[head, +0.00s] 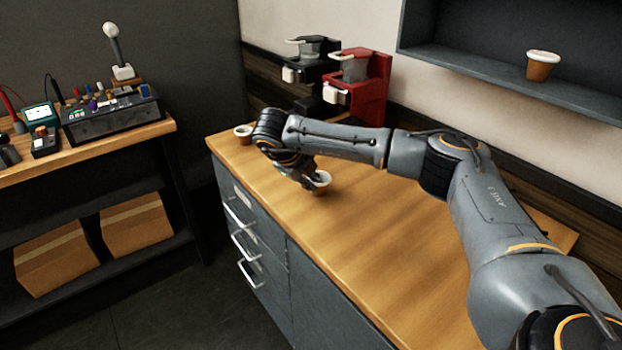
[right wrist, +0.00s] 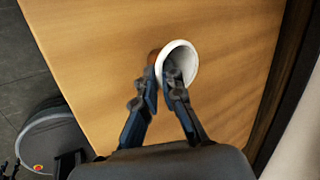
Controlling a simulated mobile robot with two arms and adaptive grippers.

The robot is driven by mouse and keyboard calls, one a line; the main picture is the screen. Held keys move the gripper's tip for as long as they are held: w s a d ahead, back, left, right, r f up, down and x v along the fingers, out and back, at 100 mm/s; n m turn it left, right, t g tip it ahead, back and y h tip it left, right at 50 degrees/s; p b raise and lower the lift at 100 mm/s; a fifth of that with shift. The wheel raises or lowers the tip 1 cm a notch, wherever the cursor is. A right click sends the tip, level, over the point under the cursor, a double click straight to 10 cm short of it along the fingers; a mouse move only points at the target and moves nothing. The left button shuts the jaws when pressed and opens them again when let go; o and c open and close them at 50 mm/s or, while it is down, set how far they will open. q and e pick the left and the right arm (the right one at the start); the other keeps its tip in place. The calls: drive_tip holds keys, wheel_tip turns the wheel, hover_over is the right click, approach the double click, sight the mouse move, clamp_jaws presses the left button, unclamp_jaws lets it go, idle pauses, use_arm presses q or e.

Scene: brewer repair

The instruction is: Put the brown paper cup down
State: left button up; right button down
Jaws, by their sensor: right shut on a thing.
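A brown paper cup with a white rim (head: 322,180) is at my right gripper (head: 306,180), low over or on the wooden counter. In the right wrist view the cup (right wrist: 181,60) shows its white opening, and my right gripper (right wrist: 166,82) is shut on its wall, with one finger inside the cup and one outside. The cup's base is mostly hidden, so I cannot tell whether it touches the counter. My left gripper is not in view.
The wooden counter (head: 350,255) is clear in front. Another cup (head: 243,133) stands at its far left corner. A red brewer (head: 372,90) and a black brewer (head: 312,70) stand at the back. A cup (head: 542,66) sits on the wall shelf. A workbench (head: 120,138) with tools is at left.

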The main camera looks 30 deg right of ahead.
drive_tip(key=c, duration=1.9)
unclamp_jaws()
drive_tip(key=o, duration=0.4)
drive_tip(key=shift+f, duration=0.1)
drive_tip(key=shift+o, duration=0.2)
drive_tip(key=b+v, duration=0.1)
drive_tip(key=v, duration=1.1)
drive_tip(key=shift+a, duration=0.15)
